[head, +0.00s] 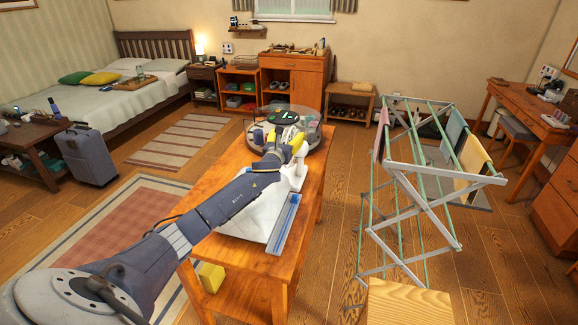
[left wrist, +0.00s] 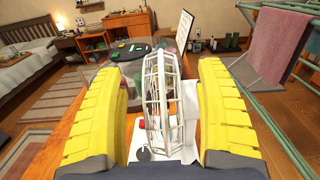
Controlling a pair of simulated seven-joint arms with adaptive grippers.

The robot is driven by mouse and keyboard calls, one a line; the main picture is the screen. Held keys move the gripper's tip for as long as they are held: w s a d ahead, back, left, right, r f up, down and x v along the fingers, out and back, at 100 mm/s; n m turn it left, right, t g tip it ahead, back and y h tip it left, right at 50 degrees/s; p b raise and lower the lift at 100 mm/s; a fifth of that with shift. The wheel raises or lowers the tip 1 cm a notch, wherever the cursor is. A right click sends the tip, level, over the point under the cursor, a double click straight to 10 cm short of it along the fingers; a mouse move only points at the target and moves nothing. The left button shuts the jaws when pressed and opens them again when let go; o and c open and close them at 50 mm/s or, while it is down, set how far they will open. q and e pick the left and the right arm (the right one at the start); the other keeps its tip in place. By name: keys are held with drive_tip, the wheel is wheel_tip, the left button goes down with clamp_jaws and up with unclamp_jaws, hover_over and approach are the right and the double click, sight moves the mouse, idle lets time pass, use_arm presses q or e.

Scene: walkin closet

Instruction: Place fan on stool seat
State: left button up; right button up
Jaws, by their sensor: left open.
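The fan (left wrist: 163,95), with a white wire cage, stands upright between my left gripper's yellow fingers in the left wrist view. A gap shows on each side of the cage. In the head view the arm and gripper largely hide the fan. My left gripper (head: 283,139) is open over the wooden table, around the fan and not closed on it. A light wooden square top (head: 408,303), possibly a stool seat, is at the bottom right and bare. Another stool with a purplish seat (head: 517,129) stands by the desk at the right. My right gripper is not in view.
The wooden table (head: 308,205) also bears a round clear-covered tray (head: 318,138), a white cloth or sheet and a blue ruler-like bar (head: 284,222). A drying rack (head: 420,190) with hanging cloths stands between the table and the desk (head: 525,105). Floor between table and rack is clear.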

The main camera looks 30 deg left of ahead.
sight(290, 130)
use_arm(q)
drive_tip(key=shift+x, duration=2.25)
drive_tip(key=shift+a+r, duration=0.1)
drive_tip(key=shift+a, duration=0.05)
drive_tip(key=shift+c, duration=0.3)
clamp_jaws()
drive_tip(key=shift+r, duration=0.2)
